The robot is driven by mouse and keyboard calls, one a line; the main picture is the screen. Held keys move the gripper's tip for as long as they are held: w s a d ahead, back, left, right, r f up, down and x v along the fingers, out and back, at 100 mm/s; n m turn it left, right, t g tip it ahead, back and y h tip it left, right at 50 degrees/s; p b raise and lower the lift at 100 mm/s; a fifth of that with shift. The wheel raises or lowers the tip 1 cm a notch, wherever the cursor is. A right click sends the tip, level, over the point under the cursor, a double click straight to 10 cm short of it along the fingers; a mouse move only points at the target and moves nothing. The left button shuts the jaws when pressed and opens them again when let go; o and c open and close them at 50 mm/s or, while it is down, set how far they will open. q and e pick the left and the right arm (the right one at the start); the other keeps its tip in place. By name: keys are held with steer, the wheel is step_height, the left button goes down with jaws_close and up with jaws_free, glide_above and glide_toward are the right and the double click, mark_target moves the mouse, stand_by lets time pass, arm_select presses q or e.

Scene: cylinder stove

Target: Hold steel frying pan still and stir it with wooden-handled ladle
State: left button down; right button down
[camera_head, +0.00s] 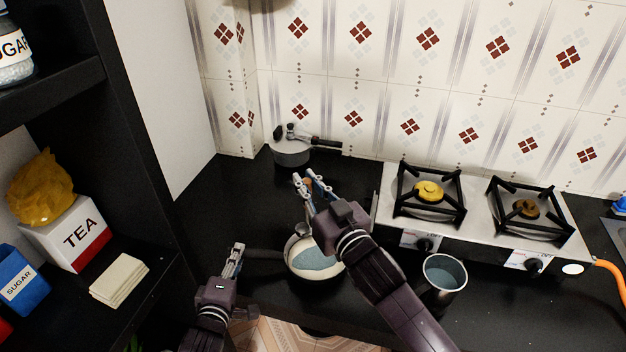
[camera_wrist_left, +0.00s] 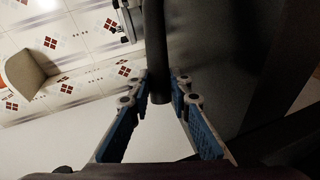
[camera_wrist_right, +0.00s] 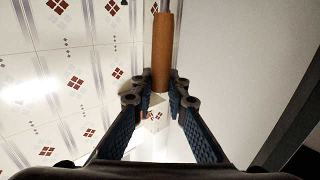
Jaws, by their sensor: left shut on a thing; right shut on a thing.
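The steel frying pan (camera_head: 318,262) sits on the black counter, partly hidden behind my right gripper and arm. Its dark handle (camera_head: 264,254) points left to my left gripper (camera_head: 236,256). In the left wrist view, my left gripper (camera_wrist_left: 160,88) is shut on the dark handle (camera_wrist_left: 158,50). My right gripper (camera_head: 312,184) is above and behind the pan. In the right wrist view, my right gripper (camera_wrist_right: 160,90) is shut on the ladle's wooden handle (camera_wrist_right: 162,50), with a metal shaft beyond it. In the head view the ladle's lower end is mostly hidden; I cannot tell if it touches the pan.
A two-burner stove (camera_head: 470,235) stands to the right. A metal pot (camera_head: 444,272) is in front of it. A lidded pot (camera_head: 291,152) stands in the back corner.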

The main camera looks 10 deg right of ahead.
step_height(320, 180, down, 13)
steer(key=d+n+g+y, duration=0.1)
steer(key=d+n+y, duration=0.1)
steer(key=y, duration=0.1)
steer(key=shift+s+d+y, duration=0.2)
steer(key=shift+s+y, duration=0.1)
stand_by(0.7)
steer(key=shift+d, duration=0.1)
stand_by(0.4)
